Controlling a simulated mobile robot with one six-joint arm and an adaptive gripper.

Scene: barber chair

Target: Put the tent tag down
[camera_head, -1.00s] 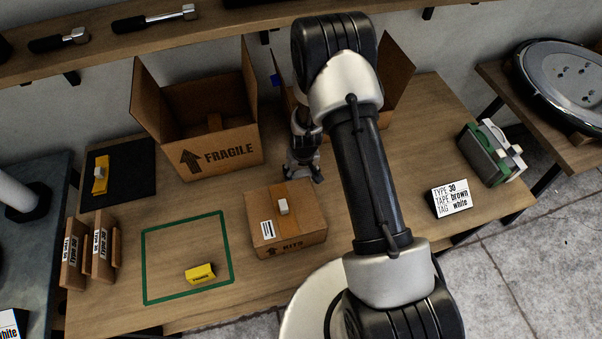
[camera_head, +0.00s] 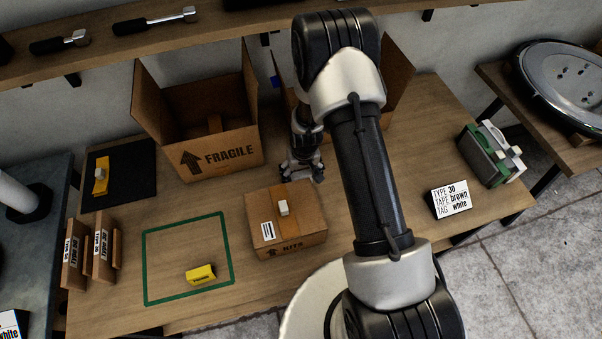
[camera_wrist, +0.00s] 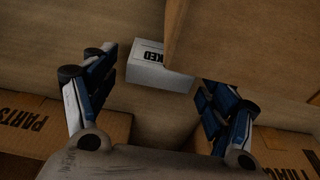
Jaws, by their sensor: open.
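The white tent tag (camera_wrist: 160,68) sits low behind the kits box, with the dark letters "KED" visible. The kits box (camera_wrist: 245,45) covers its right end in the wrist view. I cannot make the tag out in the head view. My gripper (camera_wrist: 155,75) is open, its fingers spread to both sides of the tag with gaps visible. In the head view my gripper (camera_head: 302,177) is low over the table, just behind the kits box (camera_head: 306,232).
A fragile box (camera_head: 230,157) and a parts box (camera_wrist: 30,125) stand open at the back. A sign card (camera_head: 452,202) stands at right. The table right of the kits box is partly hidden by my arm.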

